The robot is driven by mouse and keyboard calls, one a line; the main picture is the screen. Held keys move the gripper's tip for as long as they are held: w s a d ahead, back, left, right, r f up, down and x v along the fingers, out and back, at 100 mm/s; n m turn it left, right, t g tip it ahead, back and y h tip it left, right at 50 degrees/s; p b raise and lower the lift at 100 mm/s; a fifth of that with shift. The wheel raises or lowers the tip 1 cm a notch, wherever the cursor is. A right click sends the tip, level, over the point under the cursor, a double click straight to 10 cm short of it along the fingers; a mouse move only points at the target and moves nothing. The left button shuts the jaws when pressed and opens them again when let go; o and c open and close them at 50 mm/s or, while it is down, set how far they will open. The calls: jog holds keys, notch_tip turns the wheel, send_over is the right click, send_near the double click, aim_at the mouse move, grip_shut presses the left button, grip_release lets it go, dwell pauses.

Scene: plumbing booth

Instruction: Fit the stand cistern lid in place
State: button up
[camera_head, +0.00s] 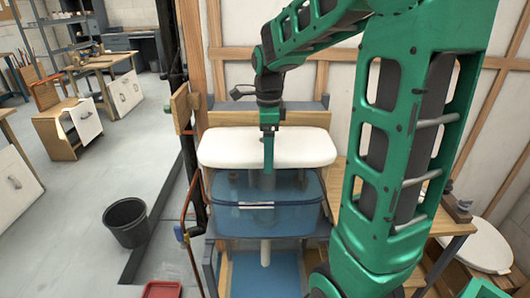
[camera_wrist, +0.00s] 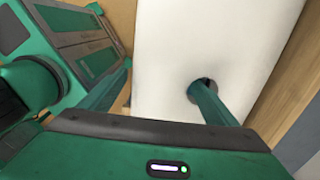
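The white cistern lid (camera_head: 230,148) is level, above and toward the back of the translucent blue cistern (camera_head: 230,195). Its front edge shows just above the cistern's open top. My gripper (camera_head: 268,150) reaches down onto the lid from above. In the wrist view, one finger passes into the round hole in the lid (camera_wrist: 170,40) and the other lies along the lid's edge, so the lid's rim is between my fingers. In the head view, one finger hangs in front of the lid's front face. The lid's underside is hidden.
A copper pipe (camera_head: 188,205) and a wooden post (camera_head: 190,50) stand left of the cistern. A wooden ledge (camera_head: 225,118) lies behind the lid. A black bucket (camera_head: 128,222) and a red tray (camera_head: 161,289) are on the floor. A white toilet seat (camera_head: 483,247) lies at right.

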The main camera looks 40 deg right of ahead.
dwell(0.3)
notch_tip(320, 180, up, 11)
jog(key=shift+f, duration=0.15)
dwell(0.3)
dwell(0.6)
jog(key=s+f+n, duration=0.6)
jog(key=s+n, duration=0.3)
jog(key=s, duration=0.2)
jog(key=s+f+n, duration=0.7)
jog(key=s+n, duration=0.2)
jog(key=s, duration=0.3)
jog(key=shift+s+d+f, duration=0.2)
jog(key=shift+d+f, duration=0.05)
jog(key=shift+d, duration=0.05)
